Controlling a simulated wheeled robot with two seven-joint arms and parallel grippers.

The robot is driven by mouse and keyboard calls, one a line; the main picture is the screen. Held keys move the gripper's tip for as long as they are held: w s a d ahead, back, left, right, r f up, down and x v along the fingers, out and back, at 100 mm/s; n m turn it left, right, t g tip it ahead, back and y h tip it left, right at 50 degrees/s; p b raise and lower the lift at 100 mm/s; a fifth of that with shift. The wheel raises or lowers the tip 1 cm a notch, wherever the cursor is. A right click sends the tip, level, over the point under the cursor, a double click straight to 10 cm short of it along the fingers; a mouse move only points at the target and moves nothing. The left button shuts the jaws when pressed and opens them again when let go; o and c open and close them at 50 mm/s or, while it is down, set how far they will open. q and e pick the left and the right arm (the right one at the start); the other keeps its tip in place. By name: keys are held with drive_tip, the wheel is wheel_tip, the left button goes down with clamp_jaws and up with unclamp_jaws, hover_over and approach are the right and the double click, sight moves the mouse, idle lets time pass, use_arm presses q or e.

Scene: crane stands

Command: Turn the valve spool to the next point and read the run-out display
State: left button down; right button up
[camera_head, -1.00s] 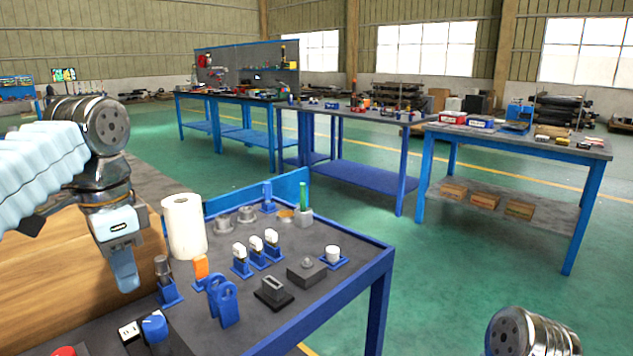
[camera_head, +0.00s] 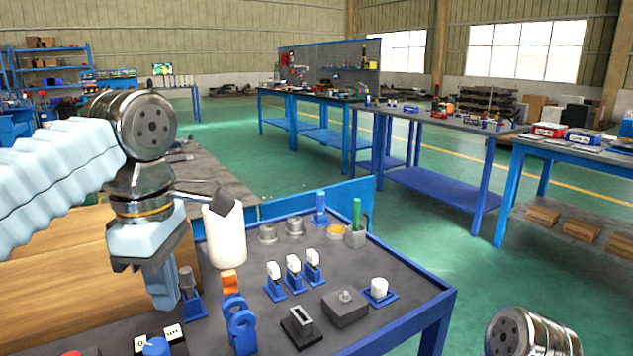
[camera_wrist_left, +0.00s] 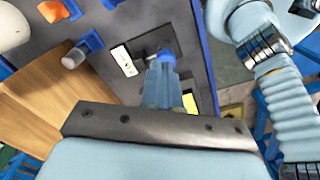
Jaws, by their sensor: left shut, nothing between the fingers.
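My left gripper (camera_head: 165,300) hangs, fingers down and shut, over the near left part of the blue-edged bench (camera_head: 405,318). It also shows in the left wrist view (camera_wrist_left: 165,88), where its fingertips overlap or lie close to a blue knob (camera_wrist_left: 166,56); I cannot tell whether they touch. In the head view the blue knob (camera_head: 155,347) stands below the fingers, by small white marked plates (camera_head: 173,333). I cannot make out a valve spool or a run-out display for certain. Of my right side, only a metallic arm part shows at lower right; its gripper is outside the picture.
A white roll (camera_head: 225,240), a blue looped bracket (camera_head: 240,328), an orange piece (camera_head: 230,283) and several white-topped parts in blue holders (camera_head: 293,268) stand right of the gripper. A grey block (camera_head: 345,307) and white cup (camera_head: 379,288) are nearer the right edge. Green floor lies beyond.

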use_arm(q)
drive_tip(key=shift+n, duration=0.3)
drive_tip(key=shift+s+d+f+b, duration=0.1)
drive_tip(key=shift+f+b, duration=1.8)
drive_tip(key=shift+f, duration=1.9)
drive_tip(key=shift+s+p, duration=0.45)
drive_tip(key=shift+s, duration=0.2)
drive_tip(key=shift+s+r+p, duration=0.2)
drive_tip(key=shift+s+p, duration=0.2)
drive_tip(key=shift+p, duration=0.1)
drive_tip(key=shift+r, duration=0.2)
drive_tip(key=shift+s+p, duration=0.15)
drive_tip(key=shift+p, duration=0.15)
